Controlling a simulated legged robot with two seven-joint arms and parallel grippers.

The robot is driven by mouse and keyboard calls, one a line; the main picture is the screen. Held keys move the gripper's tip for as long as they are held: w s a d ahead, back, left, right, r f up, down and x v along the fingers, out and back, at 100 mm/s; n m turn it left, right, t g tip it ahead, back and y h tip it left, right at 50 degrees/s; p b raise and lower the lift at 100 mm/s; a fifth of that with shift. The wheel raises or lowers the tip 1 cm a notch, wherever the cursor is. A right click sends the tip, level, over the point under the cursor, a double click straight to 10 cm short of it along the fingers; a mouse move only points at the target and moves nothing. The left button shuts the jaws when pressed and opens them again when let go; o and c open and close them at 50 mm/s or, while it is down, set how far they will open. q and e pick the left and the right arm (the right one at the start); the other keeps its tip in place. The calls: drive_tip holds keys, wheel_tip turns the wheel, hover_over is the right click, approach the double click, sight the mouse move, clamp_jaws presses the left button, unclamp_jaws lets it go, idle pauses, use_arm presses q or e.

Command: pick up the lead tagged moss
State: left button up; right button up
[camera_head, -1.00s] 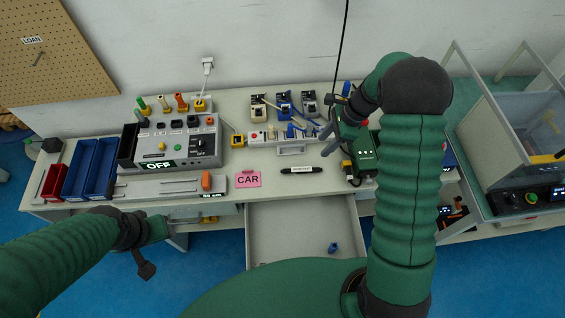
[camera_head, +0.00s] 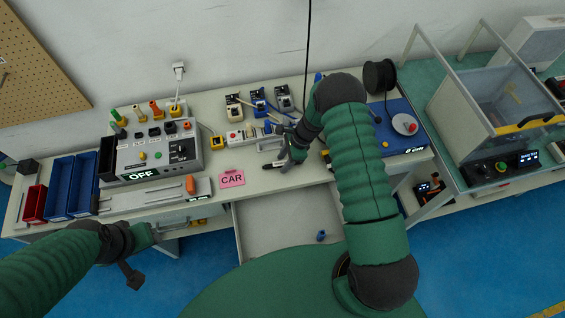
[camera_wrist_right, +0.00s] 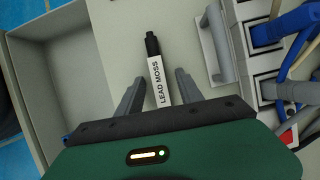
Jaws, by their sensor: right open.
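The lead tagged moss (camera_wrist_right: 156,80) is a slim dark stick with a white label reading LEAD MOSS. It lies flat on the pale bench top. In the right wrist view, my right gripper (camera_wrist_right: 160,77) is open with one finger on each side of it and space between. In the head view, my right gripper (camera_head: 287,160) is low over the bench front and partly hides the lead. Whether the fingers reach the bench is unclear. My left gripper (camera_head: 137,258) hangs in front of the bench at left; its jaws cannot be made out.
An open drawer (camera_head: 252,240) holds a small blue part (camera_head: 320,236). A pink CAR card (camera_head: 231,178) lies left of the lead. A grey handle-like bracket (camera_wrist_right: 217,45) and sockets with blue cables (camera_wrist_right: 290,40) stand close right of my right gripper.

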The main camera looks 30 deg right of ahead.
drive_tip(key=shift+a, duration=0.1)
drive_tip(key=shift+c, duration=0.4)
clamp_jaws()
drive_tip(key=shift+r, duration=0.1)
